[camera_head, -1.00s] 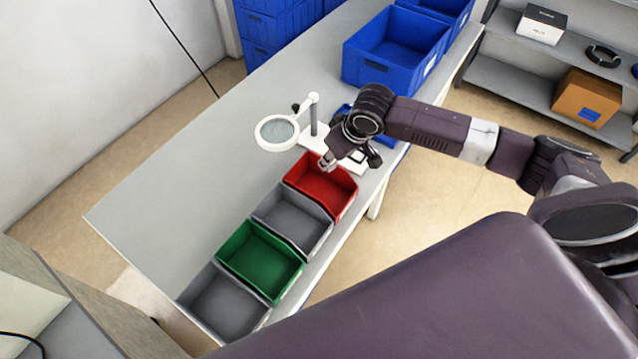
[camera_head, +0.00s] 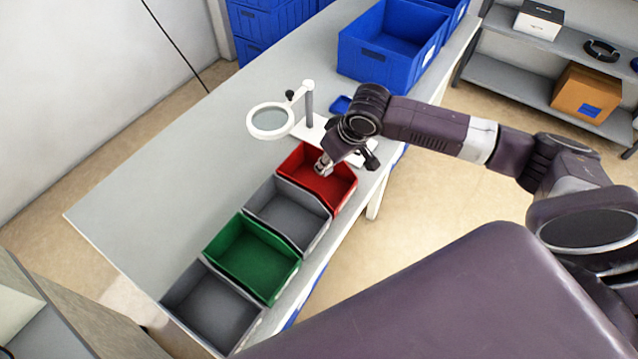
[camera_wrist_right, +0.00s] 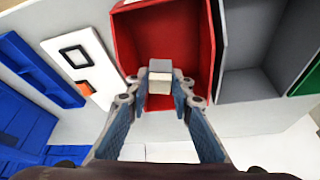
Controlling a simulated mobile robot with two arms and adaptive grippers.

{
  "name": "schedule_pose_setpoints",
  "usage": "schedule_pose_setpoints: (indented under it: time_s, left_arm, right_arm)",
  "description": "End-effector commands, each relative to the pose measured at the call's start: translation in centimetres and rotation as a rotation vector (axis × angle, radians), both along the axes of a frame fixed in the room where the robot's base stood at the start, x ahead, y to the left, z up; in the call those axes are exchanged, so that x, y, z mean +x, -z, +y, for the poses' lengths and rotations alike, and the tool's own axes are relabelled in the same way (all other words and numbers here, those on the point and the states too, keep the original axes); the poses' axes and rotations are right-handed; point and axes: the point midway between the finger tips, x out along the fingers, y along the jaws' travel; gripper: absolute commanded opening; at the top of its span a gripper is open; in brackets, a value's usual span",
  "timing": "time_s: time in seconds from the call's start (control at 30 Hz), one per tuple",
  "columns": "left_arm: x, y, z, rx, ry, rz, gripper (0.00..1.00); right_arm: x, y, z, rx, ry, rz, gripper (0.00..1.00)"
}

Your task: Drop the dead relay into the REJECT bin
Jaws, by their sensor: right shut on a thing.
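My right gripper (camera_head: 322,168) is over the red bin (camera_head: 340,189), the end one of a row on the table. In the right wrist view the gripper (camera_wrist_right: 161,84) is shut on a small light-grey block, the relay (camera_wrist_right: 160,77), which is held between the fingertips. The red bin (camera_wrist_right: 205,25) lies beyond the fingertips in that view, and the block overlaps its inside. I cannot read any label on the bin. In the head view the relay is too small to tell from the fingertips. My left gripper is not in view.
Grey (camera_head: 318,235), green (camera_head: 285,276) and another grey bin (camera_head: 240,335) continue the row. A magnifier (camera_head: 271,121) on a white stand is just behind the red bin. A large blue crate (camera_head: 370,65) stands farther back. The left side of the table (camera_head: 150,190) is clear.

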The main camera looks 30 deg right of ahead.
Motion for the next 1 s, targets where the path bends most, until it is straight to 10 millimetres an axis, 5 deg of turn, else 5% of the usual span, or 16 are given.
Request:
schedule_pose_setpoints:
  time_s: [0.03,0.07,0.23,0.63,1.0]
  left_arm:
    - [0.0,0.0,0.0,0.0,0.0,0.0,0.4]
    - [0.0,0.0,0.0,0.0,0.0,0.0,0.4]
    - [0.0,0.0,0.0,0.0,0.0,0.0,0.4]
    - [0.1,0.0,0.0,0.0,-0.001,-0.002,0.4]
    - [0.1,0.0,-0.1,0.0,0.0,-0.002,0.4]
  right_arm:
    - [0.0,0.0,0.0,0.0,0.0,0.0,0.0]
    - [0.0,0.0,0.0,0.0,0.0,0.0,0.24]
    - [0.0,0.0,0.0,0.0,0.0,0.0,0.41]
    - [-0.3,-1.0,-0.2,-0.001,0.0,-0.001,0.41]
    - [-3.0,-8.0,-1.0,-0.002,0.0,-0.004,0.41]
